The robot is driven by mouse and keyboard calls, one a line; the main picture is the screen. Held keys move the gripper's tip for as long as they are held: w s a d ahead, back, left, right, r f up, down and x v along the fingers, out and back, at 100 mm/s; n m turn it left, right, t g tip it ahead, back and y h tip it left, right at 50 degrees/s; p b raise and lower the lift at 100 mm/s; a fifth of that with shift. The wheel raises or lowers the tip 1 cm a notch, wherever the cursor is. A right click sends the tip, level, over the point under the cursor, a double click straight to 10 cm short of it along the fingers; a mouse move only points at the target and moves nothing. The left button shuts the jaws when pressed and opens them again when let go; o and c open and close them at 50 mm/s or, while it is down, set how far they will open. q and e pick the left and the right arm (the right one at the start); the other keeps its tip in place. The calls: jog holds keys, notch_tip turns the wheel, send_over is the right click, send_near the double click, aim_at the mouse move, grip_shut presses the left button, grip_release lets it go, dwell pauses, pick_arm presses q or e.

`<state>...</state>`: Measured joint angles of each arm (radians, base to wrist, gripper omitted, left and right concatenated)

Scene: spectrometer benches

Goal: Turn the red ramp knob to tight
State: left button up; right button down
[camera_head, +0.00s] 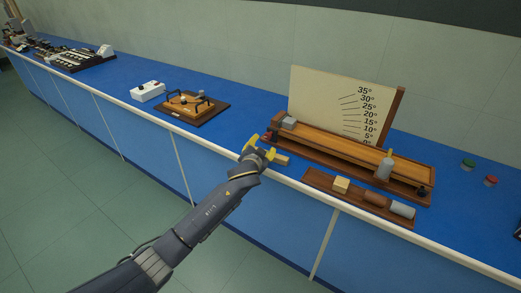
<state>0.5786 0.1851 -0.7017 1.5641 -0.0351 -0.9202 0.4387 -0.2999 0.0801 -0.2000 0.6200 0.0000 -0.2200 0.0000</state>
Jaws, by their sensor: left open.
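The wooden ramp (340,147) lies on the blue bench, in front of a cream angle board (330,100) marked in degrees. A small red part, which looks like the red knob (268,136), shows at the ramp's left end. It is partly hidden by my gripper, and its setting cannot be read. My left gripper (261,147), with yellow fingertips, is open at the bench's front edge, right by this end of the ramp. Whether it touches the knob cannot be told. My right gripper is not in view.
A grey cylinder (384,167) stands at the ramp's right part, near a black knob (422,191). In front is a wooden tray (318,184) with blocks. Left are a wooden circuit board (207,116) and a white box (148,91). Green (467,164) and red (490,181) buttons are right.

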pick_arm(q)
jog(key=shift+v, duration=1.2)
jog(key=shift+r, duration=0.1)
jog(key=w+a+r+m+t, duration=0.15)
jog(key=w+a+r, duration=0.25)
jog(key=r, duration=0.4)
jog(key=n+g+h, duration=0.5)
jog(key=n, duration=0.1)
send_near(267, 135)
jog(key=x, duration=1.1)
jog(key=shift+f, duration=0.15)
